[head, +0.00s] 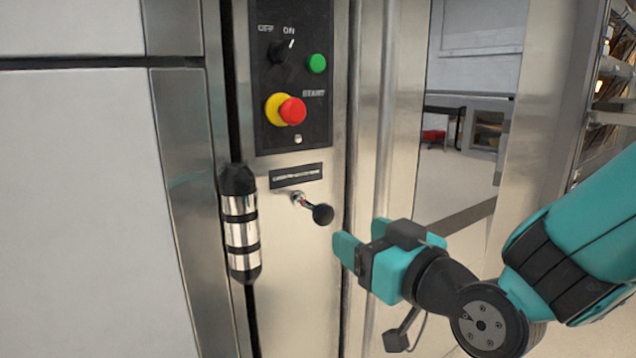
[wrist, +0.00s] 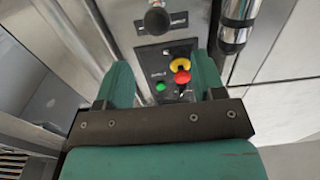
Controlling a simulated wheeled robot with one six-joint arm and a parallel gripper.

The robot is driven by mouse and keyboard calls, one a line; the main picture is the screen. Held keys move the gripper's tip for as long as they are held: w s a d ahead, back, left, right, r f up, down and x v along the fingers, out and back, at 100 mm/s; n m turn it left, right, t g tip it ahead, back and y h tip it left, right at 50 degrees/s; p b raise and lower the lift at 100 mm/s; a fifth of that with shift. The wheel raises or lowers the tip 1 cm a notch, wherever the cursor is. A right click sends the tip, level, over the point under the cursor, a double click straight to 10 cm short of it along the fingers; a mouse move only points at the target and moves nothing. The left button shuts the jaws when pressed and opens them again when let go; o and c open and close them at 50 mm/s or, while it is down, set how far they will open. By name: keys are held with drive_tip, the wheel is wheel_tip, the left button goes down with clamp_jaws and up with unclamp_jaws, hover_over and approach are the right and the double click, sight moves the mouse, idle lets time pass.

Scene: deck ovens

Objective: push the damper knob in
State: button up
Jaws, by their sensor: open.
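The damper knob (head: 322,214) is a black ball on a short metal rod that sticks out of the steel panel, under a small dark label plate (head: 297,176). In the wrist view the knob (wrist: 157,20) shows at the top, beyond my fingertips and roughly centred between them. My gripper (head: 362,240) has teal fingers and is just right of and slightly below the knob in the head view, apart from it. In the wrist view my gripper (wrist: 162,75) is open, with nothing between its fingers. The rod is mostly hidden behind the knob in the wrist view.
Above the knob is a black control panel (head: 263,80) with a rotary switch (head: 281,50), a green button (head: 317,63) and a red stop button (head: 292,111) on yellow. A black-and-chrome hinge (head: 241,224) stands left of the knob. Open floor lies at right.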

sight(327, 215)
drive_tip(key=p+x, duration=1)
drive_tip(key=shift+w+r+p, duration=0.2)
drive_tip(key=shift+w+p, duration=0.1)
drive_tip(key=shift+w, duration=0.05)
drive_tip(key=shift+w+a+f+p, duration=0.25)
drive_tip(key=shift+w+a+p, duration=0.15)
drive_tip(key=shift+w+p, duration=0.2)
drive_tip(key=shift+c, duration=0.4)
